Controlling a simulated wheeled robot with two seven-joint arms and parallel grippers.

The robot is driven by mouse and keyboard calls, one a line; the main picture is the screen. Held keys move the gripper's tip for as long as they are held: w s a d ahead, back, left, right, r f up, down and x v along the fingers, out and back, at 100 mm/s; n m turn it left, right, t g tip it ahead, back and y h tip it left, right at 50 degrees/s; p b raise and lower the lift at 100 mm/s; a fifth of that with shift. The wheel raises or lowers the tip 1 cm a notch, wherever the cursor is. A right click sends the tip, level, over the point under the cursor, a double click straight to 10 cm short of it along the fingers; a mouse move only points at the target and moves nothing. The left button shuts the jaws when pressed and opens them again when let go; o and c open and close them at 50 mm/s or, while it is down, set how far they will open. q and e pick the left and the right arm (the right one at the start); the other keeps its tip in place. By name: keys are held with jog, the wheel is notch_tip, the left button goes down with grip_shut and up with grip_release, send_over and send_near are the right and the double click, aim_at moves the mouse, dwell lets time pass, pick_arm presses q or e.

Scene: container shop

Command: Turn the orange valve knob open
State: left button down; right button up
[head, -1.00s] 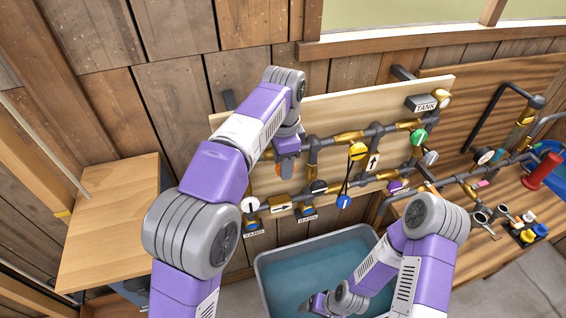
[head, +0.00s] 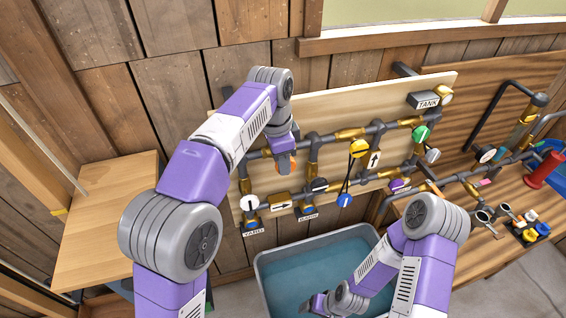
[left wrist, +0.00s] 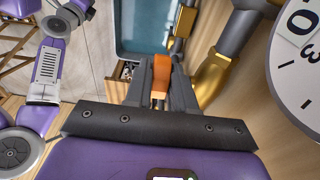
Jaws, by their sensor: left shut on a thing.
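The orange valve knob (head: 292,164) is on the pipework of the pale wooden board, mostly hidden behind my left gripper (head: 286,157) in the head view. In the left wrist view the orange knob (left wrist: 161,74) sits between the two dark fingers of my left gripper (left wrist: 162,88), which are shut on it. How far the knob is turned cannot be told. My right gripper (head: 318,302) hangs low over the water bin, at the bottom of the head view. Its fingers are too small and dark to read.
Other knobs are close by: yellow (head: 359,148), green (head: 421,134), blue (head: 344,200) and purple (head: 397,185). A water-filled bin (head: 262,266) stands below the board. A wooden shelf (head: 105,215) is at left. A large white dial (left wrist: 300,60) is close beside the left gripper.

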pick_arm(q)
jog(key=shift+a+f+h+b, duration=0.15)
jog(key=shift+f+h+b, duration=0.05)
jog(key=shift+h+b, duration=0.5)
pick_arm(e)
notch_tip(320, 180, down, 2)
jog(key=shift+f, duration=0.1)
pick_arm(q)
jog(key=shift+r, duration=0.1)
jog(key=c, duration=1)
grip_release()
jog(key=shift+c, duration=0.2)
jog(key=p+v, duration=0.1)
jog(key=v, duration=0.6)
jog(key=shift+s+r+p, duration=0.2)
jog(key=shift+r+p, duration=0.05)
jog(key=shift+p, duration=0.15)
pick_arm(e)
jog(key=shift+r, duration=0.9)
